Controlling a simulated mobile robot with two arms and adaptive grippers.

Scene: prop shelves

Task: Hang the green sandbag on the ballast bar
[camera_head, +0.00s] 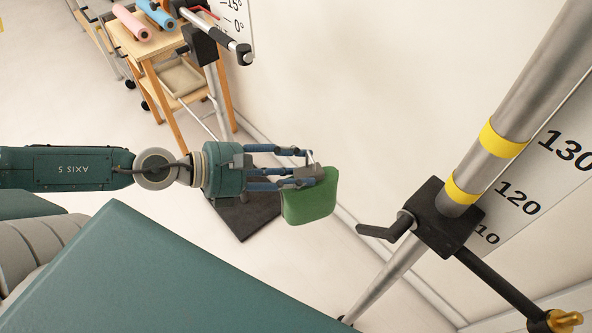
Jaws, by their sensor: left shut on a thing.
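The green sandbag (311,203) hangs in my left gripper (312,172), in the middle of the head view. The fingers are shut on its upper part, and the bag is clear of the floor. At the right stands a metal post (518,100) with yellow bands and a black clamp (440,220). A black bar (500,277) with a brass-coloured end juts from this clamp toward the lower right; it may be the ballast bar. The sandbag is left of the clamp and apart from it. My right gripper is not in view.
The clamp's black lever (386,231) points toward the sandbag. A scale board (545,170) stands behind the post. At upper left are a second post (216,95) with a clamp and short bar, and a wooden table (150,50) with pink and blue rolls. A dark base plate (246,217) lies on the floor.

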